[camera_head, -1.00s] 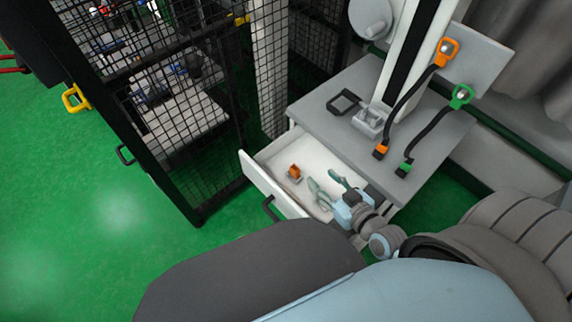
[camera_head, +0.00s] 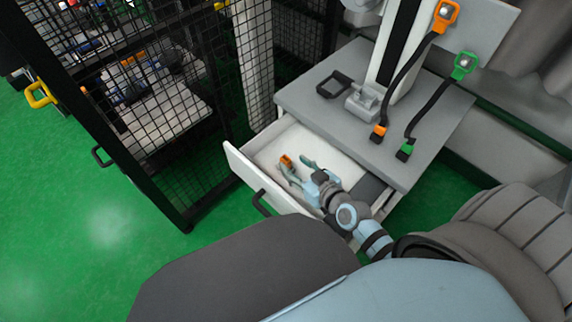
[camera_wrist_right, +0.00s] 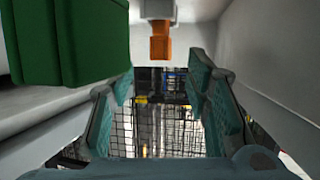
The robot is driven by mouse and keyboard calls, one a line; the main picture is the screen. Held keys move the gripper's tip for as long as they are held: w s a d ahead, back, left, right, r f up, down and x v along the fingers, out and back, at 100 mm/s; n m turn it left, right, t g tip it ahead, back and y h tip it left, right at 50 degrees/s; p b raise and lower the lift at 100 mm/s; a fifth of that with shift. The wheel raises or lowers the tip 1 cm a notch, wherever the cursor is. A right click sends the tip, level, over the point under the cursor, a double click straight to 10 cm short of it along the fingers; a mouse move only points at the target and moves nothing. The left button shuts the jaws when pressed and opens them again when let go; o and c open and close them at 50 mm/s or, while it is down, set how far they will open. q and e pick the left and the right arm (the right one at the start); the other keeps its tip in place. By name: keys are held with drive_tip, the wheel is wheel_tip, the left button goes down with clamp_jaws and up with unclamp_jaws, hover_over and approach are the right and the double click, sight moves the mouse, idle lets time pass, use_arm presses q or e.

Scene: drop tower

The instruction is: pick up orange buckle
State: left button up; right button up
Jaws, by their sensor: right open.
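A small orange buckle piece (camera_head: 287,160) lies in the open white drawer (camera_head: 238,165). My right gripper (camera_head: 296,168) reaches into the drawer with its fingers spread, just in front of this piece. In the right wrist view the orange piece (camera_wrist_right: 160,42), with a light grey part, is ahead of and between the open fingers (camera_wrist_right: 163,80), apart from both. My left gripper is not in view.
A large green block (camera_wrist_right: 70,40) is close on the left in the wrist view. The drawer walls and the grey tabletop (camera_head: 330,60) border the gripper. A black mesh fence (camera_head: 130,100) stands left.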

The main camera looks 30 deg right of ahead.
sight(284, 157)
drive_tip(key=x, duration=0.4)
drive_tip(key=shift+a+b, duration=0.1)
drive_tip(key=shift+b, duration=0.25)
clamp_jaws()
